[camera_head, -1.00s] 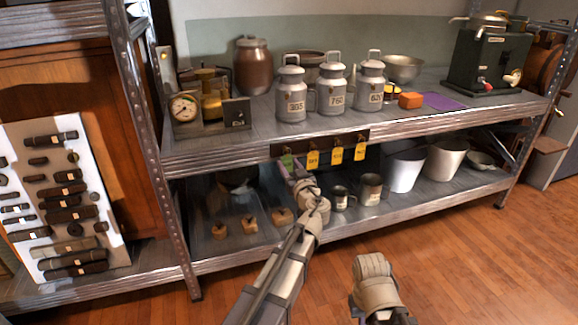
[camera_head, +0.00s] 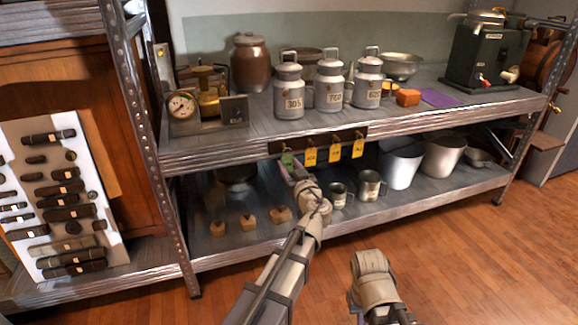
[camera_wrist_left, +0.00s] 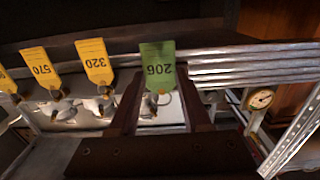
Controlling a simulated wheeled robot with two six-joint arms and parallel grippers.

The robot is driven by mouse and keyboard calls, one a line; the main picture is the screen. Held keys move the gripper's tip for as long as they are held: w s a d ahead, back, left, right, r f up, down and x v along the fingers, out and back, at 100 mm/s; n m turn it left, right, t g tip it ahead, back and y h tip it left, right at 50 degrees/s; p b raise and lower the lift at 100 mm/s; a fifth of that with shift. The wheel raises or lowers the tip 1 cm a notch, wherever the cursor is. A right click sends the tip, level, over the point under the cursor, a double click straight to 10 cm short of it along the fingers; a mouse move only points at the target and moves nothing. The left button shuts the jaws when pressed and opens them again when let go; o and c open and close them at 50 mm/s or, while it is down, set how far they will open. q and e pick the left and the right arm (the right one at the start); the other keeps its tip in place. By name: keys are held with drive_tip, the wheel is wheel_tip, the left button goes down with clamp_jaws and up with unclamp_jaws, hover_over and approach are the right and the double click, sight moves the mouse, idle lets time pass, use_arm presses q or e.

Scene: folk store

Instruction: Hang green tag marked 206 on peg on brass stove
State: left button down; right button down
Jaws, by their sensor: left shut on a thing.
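The green tag marked 206 (camera_wrist_left: 158,66) is at the left end of the dark rail on the upper shelf's front edge; it also shows in the head view (camera_head: 287,160). My left gripper (camera_wrist_left: 161,85) is shut on the tag, with one dark finger on either side of it. In the head view my left gripper (camera_head: 288,168) is just below the rail. Whether the tag is clear of its hook is not clear. The brass stove (camera_head: 209,97) stands on the upper shelf at the left; I cannot make out its peg. My right gripper (camera_head: 357,300) is mostly hidden behind its own wrist.
Several yellow tags (camera_head: 335,152) hang beside the green one. Milk cans (camera_head: 289,88) stand right of the stove. A gauge (camera_head: 182,105) and a small dark box (camera_head: 234,109) are by the stove. A metal post (camera_head: 150,140) stands at the left.

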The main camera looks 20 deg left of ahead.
use_arm(q)
drive_tip(key=shift+s+d+r+p, duration=0.25)
drive_tip(key=shift+s+d, duration=0.2)
drive_tip(key=shift+s, duration=0.2)
drive_tip(key=shift+s+d+r+p, duration=0.1)
drive_tip(key=shift+s+d+r, duration=0.1)
drive_tip(key=shift+s+d, duration=0.35)
drive_tip(key=shift+a, duration=0.15)
